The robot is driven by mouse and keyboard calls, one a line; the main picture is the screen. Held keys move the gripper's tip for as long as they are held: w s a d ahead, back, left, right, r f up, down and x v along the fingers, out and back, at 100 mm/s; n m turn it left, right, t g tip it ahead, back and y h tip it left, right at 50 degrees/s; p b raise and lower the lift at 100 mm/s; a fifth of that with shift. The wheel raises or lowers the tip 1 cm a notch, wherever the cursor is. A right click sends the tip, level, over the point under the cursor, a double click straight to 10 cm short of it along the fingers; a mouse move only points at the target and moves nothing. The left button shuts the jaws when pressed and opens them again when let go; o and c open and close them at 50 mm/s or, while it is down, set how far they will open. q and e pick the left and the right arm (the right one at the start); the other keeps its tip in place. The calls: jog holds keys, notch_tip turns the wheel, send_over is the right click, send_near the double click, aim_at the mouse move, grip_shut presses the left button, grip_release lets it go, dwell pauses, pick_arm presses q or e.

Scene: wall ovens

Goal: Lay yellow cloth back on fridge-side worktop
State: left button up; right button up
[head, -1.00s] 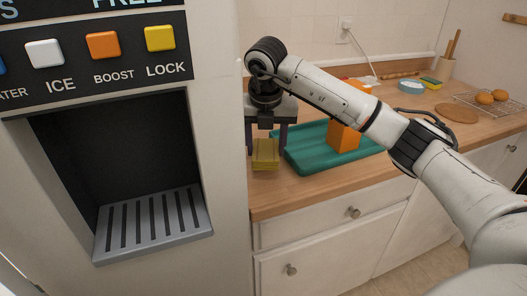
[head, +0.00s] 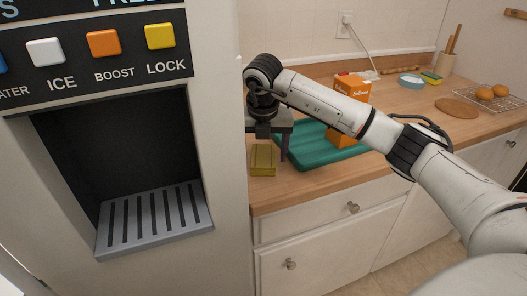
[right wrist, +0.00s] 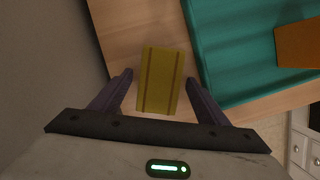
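The yellow cloth (head: 263,160) lies folded flat on the wooden worktop (head: 292,195) right beside the fridge. In the right wrist view the cloth (right wrist: 160,80) shows as a yellow rectangle with darker lines along its sides. My right gripper (head: 267,140) is above and just behind it. In the right wrist view its two fingers (right wrist: 159,78) are apart, one on each side of the cloth, with a gap to each edge. Nothing is gripped. My left gripper is not in view.
A teal tray (head: 310,162) lies just right of the cloth, and an orange box (head: 353,88) stands on it, partly behind my arm. The fridge dispenser front (head: 226,150) is close on the left. A blue-rimmed bowl (head: 411,81) and a wire rack (head: 512,104) are farther right.

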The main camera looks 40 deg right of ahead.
aim_at(263, 164)
jog(key=v, duration=1.2)
jog(key=shift+r, duration=0.2)
